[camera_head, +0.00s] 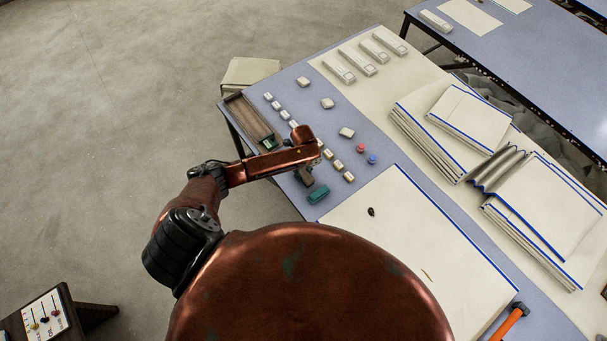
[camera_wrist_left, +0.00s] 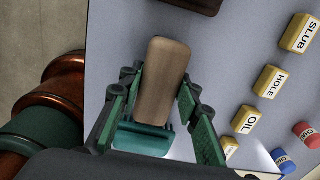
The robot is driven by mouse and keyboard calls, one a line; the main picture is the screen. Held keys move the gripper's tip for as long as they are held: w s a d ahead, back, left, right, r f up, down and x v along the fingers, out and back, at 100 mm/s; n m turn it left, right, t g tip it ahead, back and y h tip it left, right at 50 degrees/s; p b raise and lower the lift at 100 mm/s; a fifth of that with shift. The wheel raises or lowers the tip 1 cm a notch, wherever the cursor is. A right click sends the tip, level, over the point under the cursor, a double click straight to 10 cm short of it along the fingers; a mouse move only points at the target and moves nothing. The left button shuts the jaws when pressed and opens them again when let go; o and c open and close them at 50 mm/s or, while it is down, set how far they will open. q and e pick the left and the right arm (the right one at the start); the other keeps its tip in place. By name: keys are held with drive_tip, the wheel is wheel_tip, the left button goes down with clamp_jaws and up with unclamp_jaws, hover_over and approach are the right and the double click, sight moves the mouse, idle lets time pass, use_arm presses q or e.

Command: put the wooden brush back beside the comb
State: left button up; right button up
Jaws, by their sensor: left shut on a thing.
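The wooden brush (camera_wrist_left: 161,72), a plain brown block, is between the green fingers of my left gripper (camera_wrist_left: 158,90) in the left wrist view. The gripper is shut on it. In the head view the brush (camera_head: 305,177) shows small below the gripper, close to the table's left edge. The teal comb (camera_head: 318,194) lies just in front of it on the blue-grey table. In the wrist view the comb (camera_wrist_left: 143,140) shows partly behind the fingers, with its teeth towards the brush. I cannot tell whether the brush touches the table. My right gripper is not in view.
A long wooden tray (camera_head: 252,121) lies along the table's left edge. Yellow labelled blocks (camera_wrist_left: 268,81), a red piece (camera_head: 361,148) and a blue piece (camera_head: 372,159) stand right of the gripper. A pale cloth or board (camera_head: 400,230) lies nearer, and folded cloths (camera_head: 470,118) farther right.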

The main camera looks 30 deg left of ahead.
sight(304, 172)
use_arm(q)
drive_tip(key=shift+f, duration=0.5)
drive_tip(key=o, duration=1.1)
drive_tip(key=shift+f, duration=0.1)
wheel_tip(304, 172, up, 12)
